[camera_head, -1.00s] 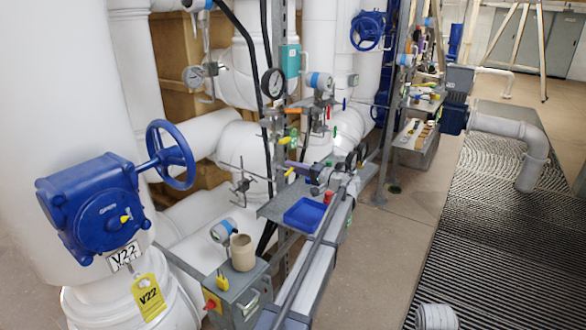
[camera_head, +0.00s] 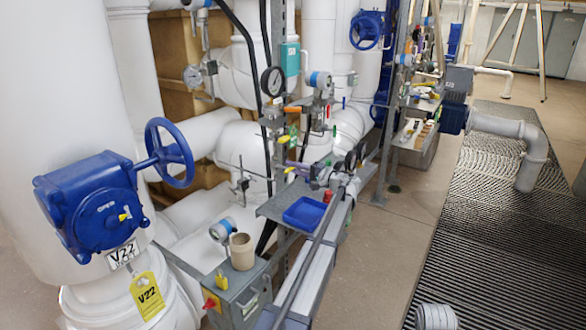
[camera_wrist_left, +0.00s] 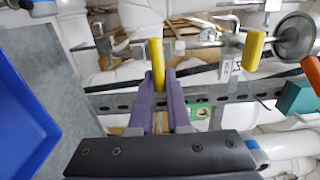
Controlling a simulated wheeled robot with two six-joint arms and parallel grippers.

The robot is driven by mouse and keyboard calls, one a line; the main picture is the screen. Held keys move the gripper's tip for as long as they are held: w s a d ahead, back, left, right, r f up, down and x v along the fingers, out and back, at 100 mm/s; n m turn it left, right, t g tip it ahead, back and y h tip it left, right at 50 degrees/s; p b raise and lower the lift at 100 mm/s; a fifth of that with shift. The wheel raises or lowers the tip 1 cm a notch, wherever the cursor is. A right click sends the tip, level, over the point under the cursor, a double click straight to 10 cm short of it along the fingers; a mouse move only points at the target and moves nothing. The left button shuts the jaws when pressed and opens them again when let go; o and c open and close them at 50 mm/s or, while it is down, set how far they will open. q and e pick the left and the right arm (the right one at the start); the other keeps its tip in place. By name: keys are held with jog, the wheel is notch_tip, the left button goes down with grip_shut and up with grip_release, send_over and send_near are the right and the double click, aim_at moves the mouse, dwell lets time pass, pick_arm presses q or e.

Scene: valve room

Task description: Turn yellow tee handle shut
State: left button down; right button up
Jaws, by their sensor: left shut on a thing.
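A yellow handle (camera_wrist_left: 157,62) stands upright between the purple fingertips of my left gripper (camera_wrist_left: 159,82) in the left wrist view. The fingers are shut on it. In the head view my left gripper (camera_head: 294,165) is small, at the pipe rack above the grey shelf, with the yellow handle (camera_head: 288,170) at its tips. The handle's lower part and stem are hidden by the fingers. My right gripper does not show.
A blue tray (camera_head: 304,213) sits on the grey shelf (camera_head: 272,207) close below the gripper. Another yellow handle (camera_wrist_left: 253,50) and an orange handle (camera_wrist_left: 312,72) are to the right. A perforated metal rail (camera_wrist_left: 233,92) runs behind the fingers. Gauges and thin pipes crowd the rack.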

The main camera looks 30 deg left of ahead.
pick_arm(q)
jog(key=c, duration=0.9)
grip_release()
jog(key=shift+d, duration=0.1)
jog(key=d, duration=0.7)
jog(key=shift+s+d, duration=0.3)
jog(key=shift+d, duration=0.05)
jog(key=shift+f, duration=0.1)
